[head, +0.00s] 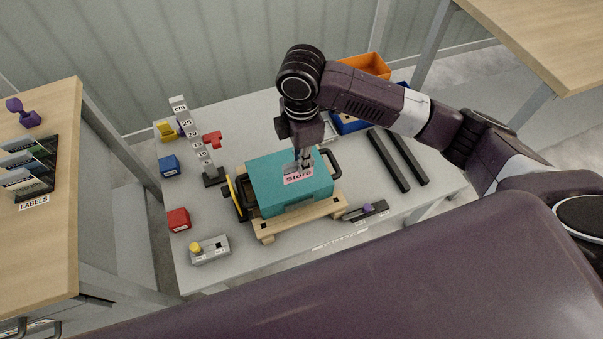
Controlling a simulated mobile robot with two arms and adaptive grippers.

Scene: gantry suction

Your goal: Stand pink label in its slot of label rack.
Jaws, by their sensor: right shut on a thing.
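The pink label (299,178), printed "Store", is gripped at its top edge by my right gripper (303,164). The gripper points down over the teal box (262,184), and I cannot tell whether the label touches the box. The label rack (47,186) stands on the wooden table at the far left, well away from this gripper. It is dark, has several tilted slots with labels in them and bears a "LABELS" tag. My left gripper is not in view.
The teal box sits on a wooden pallet (268,238) on the grey table (190,277). Two black bars (388,160) lie right. A gap separates the tables.

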